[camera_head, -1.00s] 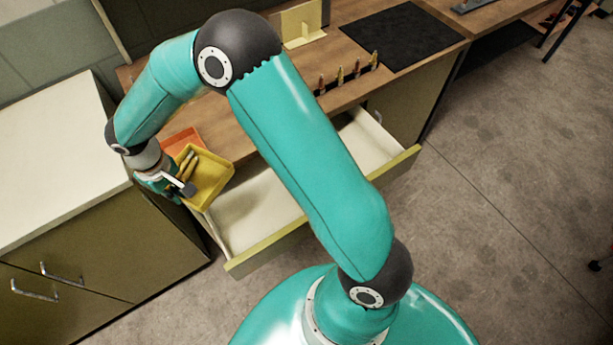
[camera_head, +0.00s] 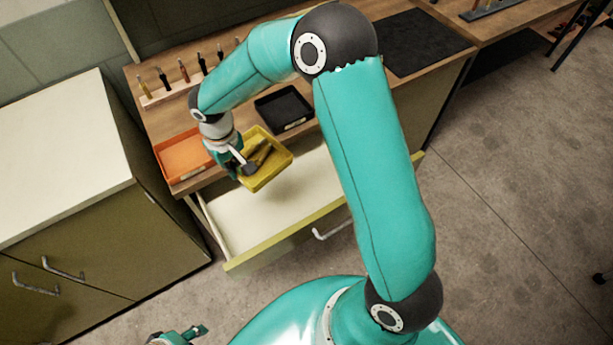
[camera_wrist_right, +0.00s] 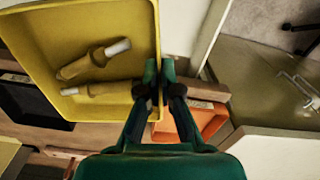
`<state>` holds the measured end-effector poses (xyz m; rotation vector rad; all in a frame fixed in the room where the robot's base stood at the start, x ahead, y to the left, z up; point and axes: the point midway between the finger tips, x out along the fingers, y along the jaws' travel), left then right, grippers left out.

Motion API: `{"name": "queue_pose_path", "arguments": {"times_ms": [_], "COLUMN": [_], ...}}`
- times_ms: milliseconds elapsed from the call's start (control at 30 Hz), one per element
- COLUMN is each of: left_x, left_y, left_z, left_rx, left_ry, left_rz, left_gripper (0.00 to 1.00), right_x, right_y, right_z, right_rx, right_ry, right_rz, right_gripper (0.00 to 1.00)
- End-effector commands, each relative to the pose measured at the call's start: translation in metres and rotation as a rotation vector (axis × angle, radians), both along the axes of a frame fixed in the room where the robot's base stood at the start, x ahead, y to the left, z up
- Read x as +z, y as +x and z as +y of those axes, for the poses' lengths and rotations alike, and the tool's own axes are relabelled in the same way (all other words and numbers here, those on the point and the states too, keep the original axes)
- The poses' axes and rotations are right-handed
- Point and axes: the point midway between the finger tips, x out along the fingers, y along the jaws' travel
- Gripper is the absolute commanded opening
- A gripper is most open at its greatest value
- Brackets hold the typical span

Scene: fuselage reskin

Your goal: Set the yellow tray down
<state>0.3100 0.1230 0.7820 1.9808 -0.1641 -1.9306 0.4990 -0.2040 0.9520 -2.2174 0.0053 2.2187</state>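The yellow tray (camera_head: 272,177) is held over the open drawer, near the workbench's front edge, and looks tilted in the head view. My right gripper (camera_head: 242,165) is shut on the tray's side wall; in the right wrist view its fingers (camera_wrist_right: 161,88) pinch the wall of the yellow tray (camera_wrist_right: 105,15). Tools with yellowish handles (camera_wrist_right: 92,70) lie in the tray. My left gripper (camera_head: 180,336) shows only partly at the bottom edge of the head view, away from the tray; its opening is unclear.
An orange tray (camera_head: 180,160) and a black tray (camera_head: 284,108) stand on the wooden workbench (camera_head: 152,118), with a tool rack (camera_head: 160,97) behind. The pulled-out drawer (camera_head: 245,215) looks empty where visible. A white-topped cabinet (camera_head: 60,150) stands left. A black mat (camera_head: 420,42) lies on the bench.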

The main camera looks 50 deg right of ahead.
Motion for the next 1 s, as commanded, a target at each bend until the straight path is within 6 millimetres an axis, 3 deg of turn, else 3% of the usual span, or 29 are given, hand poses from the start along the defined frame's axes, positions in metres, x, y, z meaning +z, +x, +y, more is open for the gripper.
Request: {"name": "queue_pose_path", "arguments": {"times_ms": [300,367,567,767,1000], "left_x": [0.0,0.0,-0.015,-0.058,-0.124], "left_y": [0.0,0.0,0.0,0.0,0.0], "left_z": [0.0,0.0,0.0,0.0,0.0], "left_rx": [0.0,0.0,0.0,0.0,0.0], "left_ry": [0.0,0.0,0.0,0.0,0.0], "left_rz": [0.0,0.0,0.0,0.0,0.001], "left_gripper": [0.42,0.5,0.51,0.51,0.51], "right_x": [0.0,0.0,-0.003,-0.007,-0.009], "right_y": [0.001,0.001,-0.001,-0.013,-0.045], "right_z": [0.001,0.001,-0.003,-0.019,-0.043], "right_rx": [0.005,0.007,0.072,0.314,0.755], "right_ry": [0.0,0.0,-0.002,-0.013,-0.021], "right_rz": [-0.001,0.0,-0.005,-0.01,-0.012], "right_gripper": [0.0,0.0,0.0,0.0,0.0]}}
